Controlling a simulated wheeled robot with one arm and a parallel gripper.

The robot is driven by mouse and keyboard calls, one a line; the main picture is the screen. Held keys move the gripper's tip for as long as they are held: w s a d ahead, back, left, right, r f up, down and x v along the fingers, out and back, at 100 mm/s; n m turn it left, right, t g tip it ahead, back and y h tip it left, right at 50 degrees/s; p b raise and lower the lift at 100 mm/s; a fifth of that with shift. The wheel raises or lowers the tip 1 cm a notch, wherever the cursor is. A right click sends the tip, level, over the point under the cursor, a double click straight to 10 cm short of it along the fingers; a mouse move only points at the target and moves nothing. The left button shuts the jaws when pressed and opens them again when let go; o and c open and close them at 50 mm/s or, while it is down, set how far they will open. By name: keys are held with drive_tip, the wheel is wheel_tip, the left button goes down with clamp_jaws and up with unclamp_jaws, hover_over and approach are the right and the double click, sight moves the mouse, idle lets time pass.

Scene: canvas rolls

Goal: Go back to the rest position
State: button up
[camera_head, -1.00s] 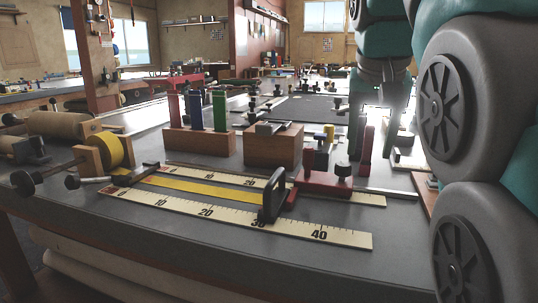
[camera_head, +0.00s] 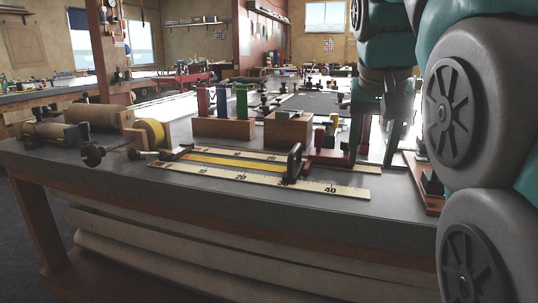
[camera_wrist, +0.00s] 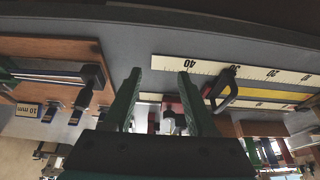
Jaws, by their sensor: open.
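My gripper (camera_wrist: 157,88) is open and empty in the wrist view, its two green fingers apart above the bench. In the head view my gripper (camera_head: 374,140) hangs at the right, over the bench behind the red fixture. The grey workbench (camera_head: 215,180) lies below it. The ruler jig (camera_head: 260,181) with a yellow strip (camera_head: 235,164) lies on the bench to the left of the gripper. A black handled slider (camera_head: 293,162) stands on the jig; it also shows in the wrist view (camera_wrist: 222,84).
A wooden block with red, blue and green pieces (camera_head: 222,128) and another wooden block (camera_head: 288,129) stand behind the jig. Pale rolls (camera_head: 200,250) lie under the bench.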

drive_tip(key=s+f+n+g, duration=0.1)
drive_tip(key=s+f+g, duration=0.1)
drive_tip(key=s+f, duration=0.6)
drive_tip(key=s+a+f+n+g, duration=0.1)
drive_tip(key=s+f+g, duration=0.1)
drive_tip(key=s+f, duration=0.6)
drive_tip(key=s+f+n+g+y, duration=0.1)
drive_tip(key=s+f, duration=0.7)
drive_tip(key=f, duration=1)
drive_tip(key=shift+s+a+f+n+g, duration=0.2)
drive_tip(key=shift+a+f+n+g, duration=0.1)
drive_tip(key=shift+g, duration=0.1)
